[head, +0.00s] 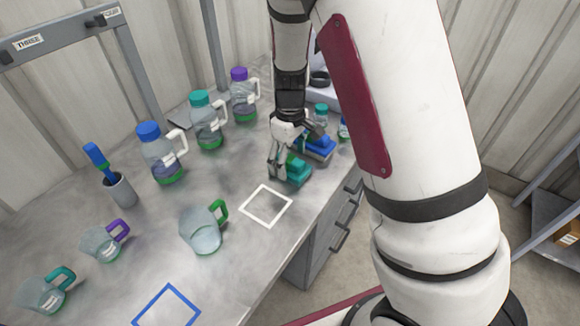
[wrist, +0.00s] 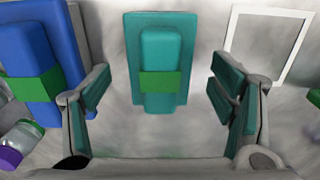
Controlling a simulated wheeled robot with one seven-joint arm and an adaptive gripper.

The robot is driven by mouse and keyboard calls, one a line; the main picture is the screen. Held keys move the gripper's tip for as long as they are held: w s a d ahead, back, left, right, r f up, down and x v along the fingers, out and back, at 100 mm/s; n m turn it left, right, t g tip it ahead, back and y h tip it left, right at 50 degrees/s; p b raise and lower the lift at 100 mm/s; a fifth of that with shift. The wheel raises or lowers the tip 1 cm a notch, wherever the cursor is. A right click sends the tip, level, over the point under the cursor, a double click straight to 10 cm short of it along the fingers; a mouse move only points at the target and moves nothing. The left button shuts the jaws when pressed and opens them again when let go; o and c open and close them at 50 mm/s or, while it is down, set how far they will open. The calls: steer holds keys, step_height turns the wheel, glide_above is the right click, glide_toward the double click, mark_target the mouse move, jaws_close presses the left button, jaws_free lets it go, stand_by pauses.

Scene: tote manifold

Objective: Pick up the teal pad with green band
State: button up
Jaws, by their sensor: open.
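The teal pad with green band (wrist: 160,50) lies on the grey table, centred ahead of my gripper in the wrist view. It has a raised teal grip with a green band across it. In the head view the teal pad (head: 296,171) shows beside my gripper (head: 281,170), partly hidden by it. My gripper (wrist: 160,108) is open, its teal-lined fingers apart on either side of the pad's near end, with nothing between them but bare table and that near end.
A blue pad with green band (wrist: 38,50) lies close left of the teal pad. A white square outline (wrist: 232,40) is on the table to the right. A purple-capped bottle (wrist: 20,140) lies lower left. Several jugs, including a blue-lidded one (head: 160,158), stand across the table.

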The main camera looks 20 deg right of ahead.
steer(key=shift+f, duration=1.2)
steer(key=c, duration=1.3)
steer(key=shift+o, duration=0.2)
steer(key=shift+r, duration=0.15)
steer(key=shift+r, duration=0.25)
step_height(320, 180, up, 3)
steer(key=shift+w+r, duration=0.1)
steer(key=s+a, duration=0.2)
steer(key=s, duration=0.3)
steer(key=s+a, duration=0.2)
steer(key=s, duration=0.2)
steer(key=s+a+r, duration=0.1)
steer(key=s+a, duration=0.1)
steer(key=s, duration=0.3)
steer(key=shift+s+a, duration=0.35)
steer(key=shift+a, duration=0.05)
